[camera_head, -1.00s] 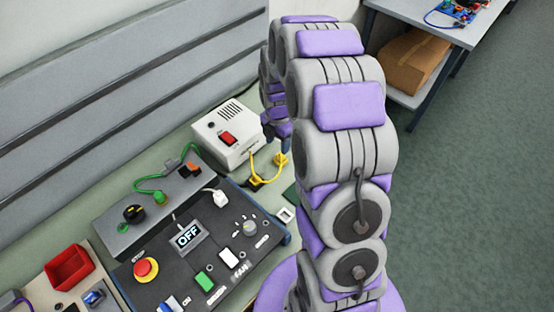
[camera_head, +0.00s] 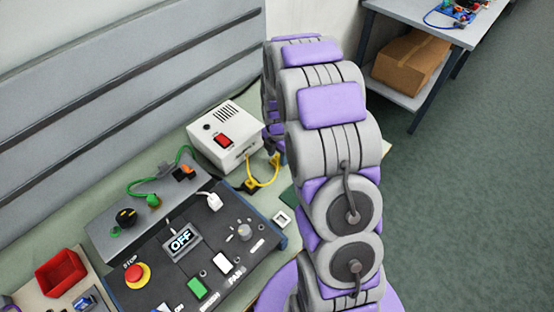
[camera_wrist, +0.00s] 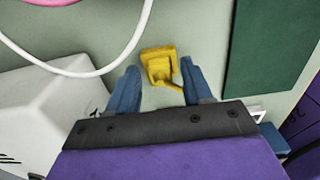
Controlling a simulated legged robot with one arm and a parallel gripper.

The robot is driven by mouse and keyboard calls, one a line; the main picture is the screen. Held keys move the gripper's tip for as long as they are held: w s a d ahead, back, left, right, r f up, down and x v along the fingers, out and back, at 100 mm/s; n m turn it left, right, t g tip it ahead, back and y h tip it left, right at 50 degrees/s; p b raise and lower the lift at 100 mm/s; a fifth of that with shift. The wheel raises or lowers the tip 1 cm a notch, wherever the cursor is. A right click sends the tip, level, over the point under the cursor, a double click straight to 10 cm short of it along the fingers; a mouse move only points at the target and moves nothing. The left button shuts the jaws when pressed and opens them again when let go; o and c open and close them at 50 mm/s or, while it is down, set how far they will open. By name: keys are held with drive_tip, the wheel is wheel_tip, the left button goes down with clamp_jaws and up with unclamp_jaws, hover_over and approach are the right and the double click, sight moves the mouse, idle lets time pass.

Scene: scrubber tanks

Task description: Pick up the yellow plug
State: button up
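The yellow plug (camera_wrist: 157,62) shows in the wrist view on the pale green bench top, with a short narrower yellow part pointing to the lower right. My gripper (camera_wrist: 160,66) is open, its two blue fingers on either side of the plug in the picture. I see gaps between plug and fingers; I cannot tell how far the tips are above the bench. In the head view a yellow cable (camera_head: 265,184) loops beside the white box (camera_head: 225,136) with the red switch. My arm hides most of my gripper there.
A white cable (camera_wrist: 80,70) curves across the upper left of the wrist view. A dark green panel (camera_wrist: 268,45) lies right of the plug. In the head view, a black control panel (camera_head: 205,245) with an OFF display and a red stop button is at the front.

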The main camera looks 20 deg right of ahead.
sight(278, 158)
drive_tip(key=shift+d, duration=0.2)
drive_tip(key=c, duration=0.3)
drive_tip(key=shift+a, duration=0.4)
drive_tip(key=c, duration=0.4)
clamp_jaws()
drive_tip(key=shift+r, duration=0.6)
drive_tip(key=r, duration=0.1)
drive_tip(key=p, duration=0.1)
drive_tip(key=r, duration=0.1)
drive_tip(key=shift+s+r, duration=0.25)
drive_tip(key=shift+r, duration=0.1)
drive_tip(key=s+r+p, duration=0.4)
drive_tip(key=s+p, duration=0.1)
drive_tip(key=s, duration=1)
drive_tip(key=shift+s+a+y, duration=0.2)
drive_tip(key=shift+a+y, duration=0.1)
